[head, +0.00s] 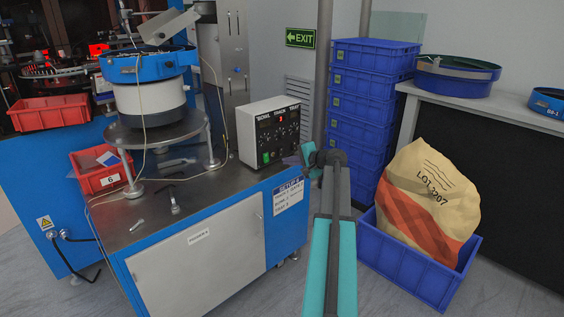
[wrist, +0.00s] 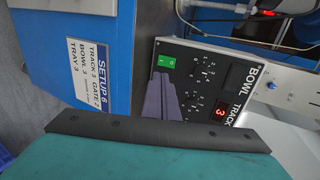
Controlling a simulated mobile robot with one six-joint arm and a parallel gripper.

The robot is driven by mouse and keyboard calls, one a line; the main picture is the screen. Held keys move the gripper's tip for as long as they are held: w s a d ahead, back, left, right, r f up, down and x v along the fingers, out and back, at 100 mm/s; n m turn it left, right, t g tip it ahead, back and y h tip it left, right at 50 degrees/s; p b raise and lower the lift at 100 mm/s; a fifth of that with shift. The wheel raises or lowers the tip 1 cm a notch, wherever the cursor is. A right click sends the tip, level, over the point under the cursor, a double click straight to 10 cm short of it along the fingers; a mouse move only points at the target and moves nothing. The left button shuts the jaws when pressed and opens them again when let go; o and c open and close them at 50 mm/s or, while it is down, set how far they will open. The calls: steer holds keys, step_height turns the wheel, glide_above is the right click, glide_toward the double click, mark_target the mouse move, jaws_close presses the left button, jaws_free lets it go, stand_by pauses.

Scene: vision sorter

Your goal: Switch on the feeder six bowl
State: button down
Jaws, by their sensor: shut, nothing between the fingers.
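The feeder bowl (head: 150,65), blue-rimmed on a white drum, stands on a round raised plate. A red bin marked 6 (head: 103,178) is beside it. Its control box (head: 270,130), labelled BOWL, TRACK and TRAY, sits at the bench's right end. It also fills the middle of the wrist view (wrist: 200,70), with dials, a red digit display (wrist: 220,111) and a green rocker switch (wrist: 166,62). My gripper (wrist: 162,76) is shut and empty, its tips just below the switch in that view. Contact cannot be told. In the head view my gripper (head: 308,157) is right of the box.
A SETUP 6 card (head: 288,196) is on the bench front; it also shows in the wrist view (wrist: 98,72). Stacked blue crates (head: 370,95) and a sack (head: 430,190) in a blue bin stand at right.

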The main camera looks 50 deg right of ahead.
steer(key=shift+v, duration=1.5)
steer(key=w+a+f+n+g+y, duration=0.2)
steer(key=w+a+f, duration=0.1)
steer(key=a+f, duration=0.7)
steer(key=w+a+f+n+g+y, duration=0.1)
steer(key=w+a+f+n+g, duration=0.1)
steer(key=a+f, duration=0.75)
steer(key=s+a+f+n+g+y, duration=0.1)
steer(key=s+a+f+n+g, duration=0.15)
steer(key=a+f, duration=0.8)
steer(key=s+a+f+n+g+y, duration=0.1)
steer(key=s+a+f+n+g, duration=0.2)
steer(key=a+f, duration=0.75)
steer(key=s+a+f+n+g+h, duration=0.1)
steer(key=s+a+f+n+g, duration=0.1)
steer(key=s+a+f, duration=0.35)
steer(key=s+a+f+n+g, duration=0.2)
steer(key=s+a+f, duration=0.1)
steer(key=s+a, duration=0.55)
steer(key=s+a+f+n+g+h, duration=0.1)
steer(key=s+a+f+n+g, duration=0.1)
steer(key=s, duration=0.6)
steer(key=s+a+f+n+g+h, duration=0.2)
steer(key=s+a+f+n, duration=0.1)
steer(key=s, duration=0.6)
steer(key=shift+s+a+f, duration=0.2)
steer(key=shift+a+f, duration=0.1)
steer(key=shift+a, duration=0.4)
